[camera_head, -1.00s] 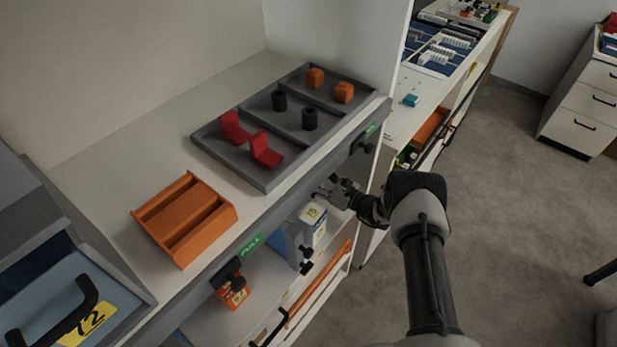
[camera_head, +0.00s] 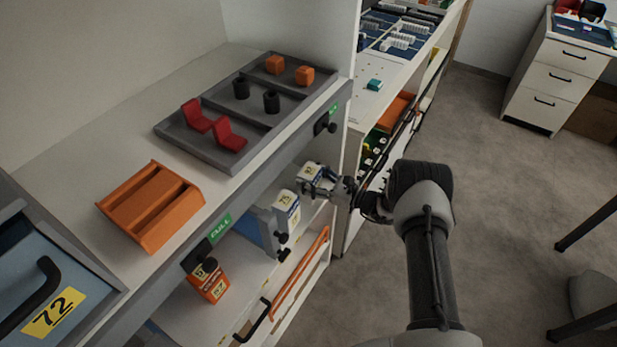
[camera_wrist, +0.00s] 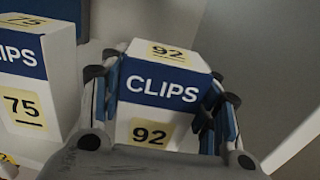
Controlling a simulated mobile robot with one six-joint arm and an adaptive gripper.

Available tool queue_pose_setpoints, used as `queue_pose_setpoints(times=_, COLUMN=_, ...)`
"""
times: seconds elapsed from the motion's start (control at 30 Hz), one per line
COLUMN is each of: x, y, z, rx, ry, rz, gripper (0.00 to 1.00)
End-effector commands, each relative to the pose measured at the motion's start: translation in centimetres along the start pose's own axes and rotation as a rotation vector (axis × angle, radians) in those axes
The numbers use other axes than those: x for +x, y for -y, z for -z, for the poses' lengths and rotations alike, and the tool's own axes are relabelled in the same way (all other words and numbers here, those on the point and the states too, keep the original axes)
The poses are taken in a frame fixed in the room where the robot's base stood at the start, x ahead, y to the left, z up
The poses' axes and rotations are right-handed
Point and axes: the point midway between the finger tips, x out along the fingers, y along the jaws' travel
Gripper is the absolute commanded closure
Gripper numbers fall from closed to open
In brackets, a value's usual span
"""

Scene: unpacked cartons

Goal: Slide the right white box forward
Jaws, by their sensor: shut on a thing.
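The right white box (camera_wrist: 160,92), with a blue CLIPS band and yellow 92 labels, sits between the fingers of my gripper (camera_wrist: 160,115) in the wrist view. The fingers press on its left and right sides. In the head view the box (camera_head: 311,171) shows on the lower shelf near the right wall, partly covered by my gripper (camera_head: 325,188). The left white box (camera_head: 287,208), marked 75, stands to its left; it also shows in the wrist view (camera_wrist: 38,72), apart from the gripper.
An orange bottle-like container (camera_head: 210,281) stands further left on the lower shelf. A grey tray (camera_head: 215,148) and an orange tray (camera_head: 152,204) lie on the upper surface above. The cabinet's side wall (camera_wrist: 258,75) is close on the right.

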Motion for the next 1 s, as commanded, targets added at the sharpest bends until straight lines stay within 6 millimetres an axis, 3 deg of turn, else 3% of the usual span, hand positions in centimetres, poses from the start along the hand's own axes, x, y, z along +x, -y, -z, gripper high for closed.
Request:
queue_pose_setpoints(times=0.3, x=-0.07, y=-0.01, z=0.04, rx=0.000, ry=-0.001, rz=-0.001, gripper=0.74)
queue_pose_setpoints(times=0.33, x=-0.07, y=-0.01, z=0.04, rx=0.000, ry=-0.001, rz=-0.001, gripper=0.42)
queue_pose_setpoints(times=0.67, x=-0.05, y=0.00, z=0.01, rx=0.000, ry=0.000, rz=0.000, gripper=0.20)
queue_pose_setpoints(times=1.0, x=-0.13, y=0.02, z=-0.01, rx=0.000, ry=0.000, rz=0.000, gripper=0.20)
